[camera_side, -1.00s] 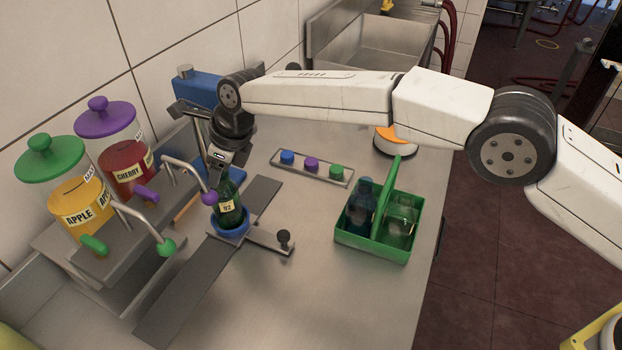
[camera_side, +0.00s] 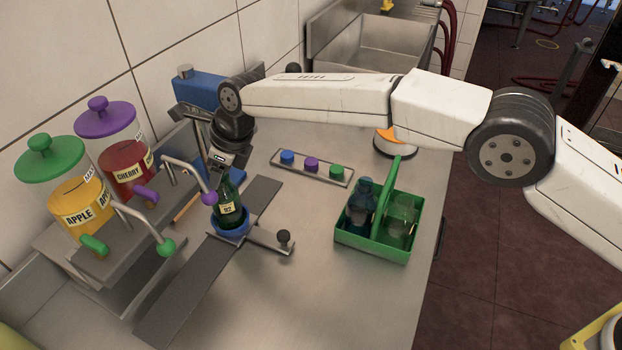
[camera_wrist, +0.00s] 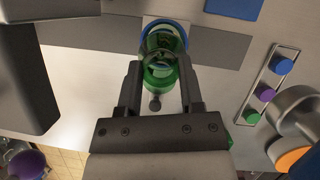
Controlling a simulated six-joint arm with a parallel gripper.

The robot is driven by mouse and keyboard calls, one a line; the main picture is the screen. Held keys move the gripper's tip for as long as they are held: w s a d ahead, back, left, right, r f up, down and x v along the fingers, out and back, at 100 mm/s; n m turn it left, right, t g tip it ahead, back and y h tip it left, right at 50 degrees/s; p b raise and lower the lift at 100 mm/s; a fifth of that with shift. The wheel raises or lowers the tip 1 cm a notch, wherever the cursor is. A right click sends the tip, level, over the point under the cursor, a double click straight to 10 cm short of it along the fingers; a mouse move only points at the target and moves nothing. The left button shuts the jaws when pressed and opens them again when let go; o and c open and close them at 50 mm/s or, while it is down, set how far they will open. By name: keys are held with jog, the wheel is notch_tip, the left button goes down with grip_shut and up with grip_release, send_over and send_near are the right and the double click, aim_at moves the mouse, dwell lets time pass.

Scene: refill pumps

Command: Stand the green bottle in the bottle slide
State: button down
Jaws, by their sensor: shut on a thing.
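The green bottle (camera_side: 228,211), with a pale label, stands about upright with its base inside the blue ring holder (camera_side: 230,235) of the bottle slide. My gripper (camera_side: 222,178) is shut on the bottle's upper part. In the wrist view the green bottle (camera_wrist: 160,73) is between the two fingers, with the blue ring (camera_wrist: 176,27) around it. The bottle's base is hidden in the ring.
The purple-tipped tap (camera_side: 209,198) is close left of the bottle, and the green-tipped tap (camera_side: 166,246) is nearer the camera. A green carrier (camera_side: 372,248) with bottles stands to the right. A tray of coloured caps (camera_side: 312,167) lies behind. The front counter is clear.

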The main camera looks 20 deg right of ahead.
jog(key=shift+f, duration=0.4)
dwell(0.3)
jog(key=shift+c, duration=0.7)
grip_release()
notch_tip(320, 180, up, 9)
dwell(0.4)
